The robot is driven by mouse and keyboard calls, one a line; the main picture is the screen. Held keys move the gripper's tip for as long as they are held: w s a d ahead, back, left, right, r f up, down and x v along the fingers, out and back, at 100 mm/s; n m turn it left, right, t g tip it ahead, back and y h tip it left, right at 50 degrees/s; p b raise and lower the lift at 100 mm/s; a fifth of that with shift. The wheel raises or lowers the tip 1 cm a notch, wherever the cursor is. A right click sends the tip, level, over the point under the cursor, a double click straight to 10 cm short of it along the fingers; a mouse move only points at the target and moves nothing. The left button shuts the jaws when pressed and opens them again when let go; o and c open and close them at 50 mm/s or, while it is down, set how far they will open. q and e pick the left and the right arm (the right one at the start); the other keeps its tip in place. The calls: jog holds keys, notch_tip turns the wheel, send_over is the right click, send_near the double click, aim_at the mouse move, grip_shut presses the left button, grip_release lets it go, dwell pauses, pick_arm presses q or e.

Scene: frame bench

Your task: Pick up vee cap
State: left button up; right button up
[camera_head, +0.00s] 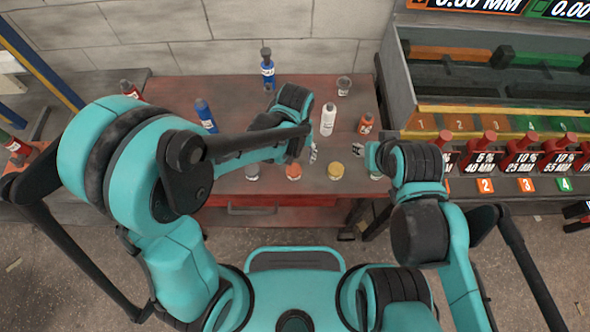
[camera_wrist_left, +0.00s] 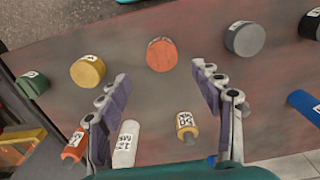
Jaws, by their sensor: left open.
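No part is marked as the vee cap, so I cannot tell which it is. Short round pieces stand along the bench's front: grey (camera_head: 252,172), orange (camera_head: 293,171), yellow (camera_head: 335,171) and green (camera_head: 376,174). In the left wrist view, the orange piece (camera_wrist_left: 161,54) lies just beyond and between the fingertips, with the yellow piece (camera_wrist_left: 88,71) to the left and the grey piece (camera_wrist_left: 244,38) to the right. My left gripper (camera_wrist_left: 156,84) is open and empty; in the head view (camera_head: 312,153) its arm partly hides it. My right gripper (camera_head: 360,148) is near the green piece, its jaws unclear.
A white bottle (camera_head: 328,118), an orange bottle (camera_head: 366,123), blue bottles (camera_head: 267,72) and a clear cup (camera_head: 344,85) stand farther back. A small yellow labelled bottle (camera_wrist_left: 185,122) shows in the wrist view. A grey rack (camera_head: 440,95) borders the bench at right.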

aim_at(294, 167)
pick_arm(q)
jog(key=shift+a+f+b, duration=0.2)
jog(key=shift+f+b, duration=0.2)
jog(key=shift+f, duration=0.75)
notch_tip(294, 167, down, 5)
jog(key=b, duration=0.2)
jog(key=shift+w+b, duration=0.15)
jog(key=shift+b, duration=0.15)
jog(key=shift+c, duration=1.1)
jog(key=c, duration=1.1)
